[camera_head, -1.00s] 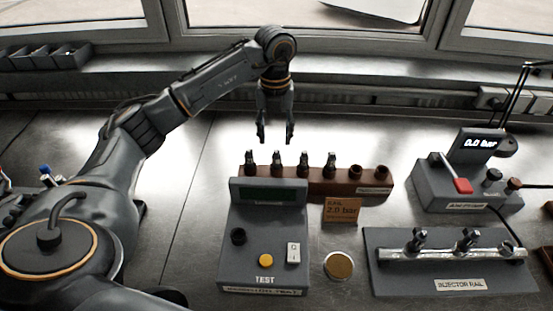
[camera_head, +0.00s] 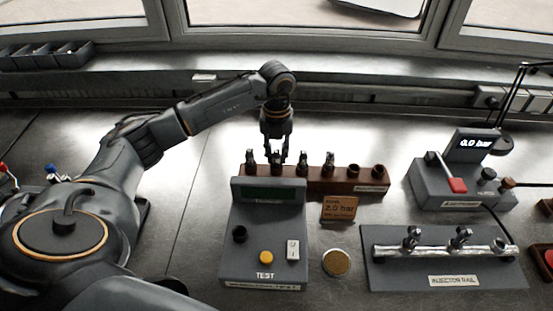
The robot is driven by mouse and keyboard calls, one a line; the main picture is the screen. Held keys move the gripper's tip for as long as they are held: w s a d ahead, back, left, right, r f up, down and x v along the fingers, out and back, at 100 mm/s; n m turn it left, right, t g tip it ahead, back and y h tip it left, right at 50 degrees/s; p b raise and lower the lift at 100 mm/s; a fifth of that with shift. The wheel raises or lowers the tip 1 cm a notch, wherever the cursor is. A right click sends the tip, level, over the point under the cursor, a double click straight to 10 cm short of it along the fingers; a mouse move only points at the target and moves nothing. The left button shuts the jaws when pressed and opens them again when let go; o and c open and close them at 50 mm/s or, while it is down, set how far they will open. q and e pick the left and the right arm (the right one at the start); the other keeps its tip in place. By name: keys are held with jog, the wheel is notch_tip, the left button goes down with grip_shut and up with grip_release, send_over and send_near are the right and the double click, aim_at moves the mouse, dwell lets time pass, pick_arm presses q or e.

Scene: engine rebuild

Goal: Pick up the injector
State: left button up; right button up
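Several dark injectors stand upright in a brown rack (camera_head: 316,182) in the middle of the bench. My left gripper (camera_head: 276,153) points down over the second injector from the left (camera_head: 277,164), with its fingers on either side of the injector's top. The fingers look apart; whether they touch it is too small to tell. The other injectors in the rack are the leftmost (camera_head: 250,160), the third (camera_head: 303,161) and the fourth (camera_head: 330,161). The two sockets at the rack's right end look empty. My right gripper is not in view.
A grey test box (camera_head: 265,240) stands in front of the rack and hides part of it. Beside it are a small brown sign (camera_head: 339,208) and a round brass-topped pad (camera_head: 336,262). At right are the injector rail (camera_head: 440,248) and a pressure device (camera_head: 448,187).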

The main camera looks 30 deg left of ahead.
pick_arm(q)
grip_shut()
